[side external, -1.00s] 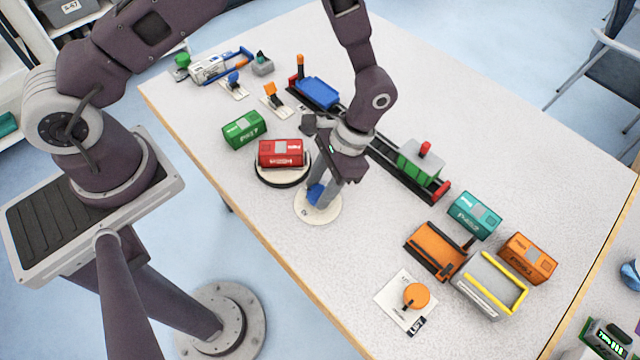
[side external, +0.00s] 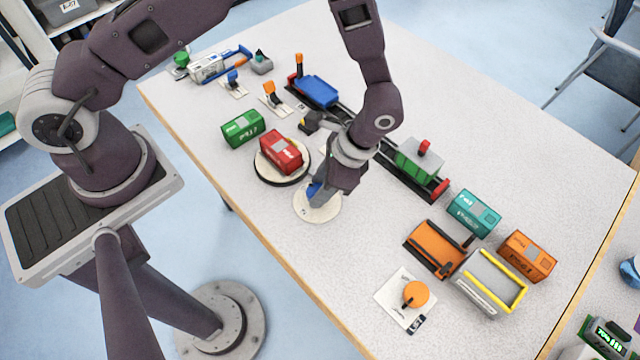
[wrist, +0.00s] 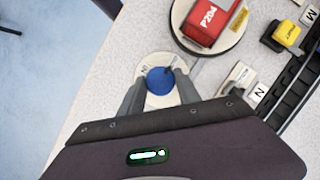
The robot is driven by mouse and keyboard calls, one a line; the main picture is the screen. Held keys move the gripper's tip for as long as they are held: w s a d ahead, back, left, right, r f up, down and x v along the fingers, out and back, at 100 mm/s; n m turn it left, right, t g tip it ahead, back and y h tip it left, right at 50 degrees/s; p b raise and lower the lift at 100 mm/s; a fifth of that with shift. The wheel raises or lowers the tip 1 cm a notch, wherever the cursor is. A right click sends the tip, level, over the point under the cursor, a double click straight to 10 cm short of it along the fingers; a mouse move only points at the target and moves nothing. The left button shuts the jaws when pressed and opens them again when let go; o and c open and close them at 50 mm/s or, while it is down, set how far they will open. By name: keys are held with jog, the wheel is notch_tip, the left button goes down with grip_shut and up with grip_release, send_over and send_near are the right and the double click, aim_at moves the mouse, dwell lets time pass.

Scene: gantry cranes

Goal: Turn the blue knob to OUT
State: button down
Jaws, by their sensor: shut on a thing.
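The blue knob (wrist: 160,80) sits on a round cream dial plate (wrist: 146,68). In the side external view the knob (side external: 313,190) is mostly hidden by my gripper, and the plate (side external: 302,208) shows around it. My gripper (wrist: 160,84) is shut on the knob from above, a finger on each side. It also shows in the side external view (side external: 318,194). A marking on the plate looks like "IN" in the wrist view; an OUT label is not visible, and I cannot tell where the pointer is set.
A red container (side external: 281,152) rests on a round turntable (side external: 262,172) just beside the dial. A green container (side external: 243,128) stands farther left. A black rail track (side external: 388,163) with a green wagon (side external: 416,160) runs behind my gripper. An orange knob (side external: 416,294) is at front right.

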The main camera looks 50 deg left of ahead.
jog(key=c, duration=0.9)
grip_release()
jog(key=shift+o, duration=0.2)
jog(key=v, duration=0.7)
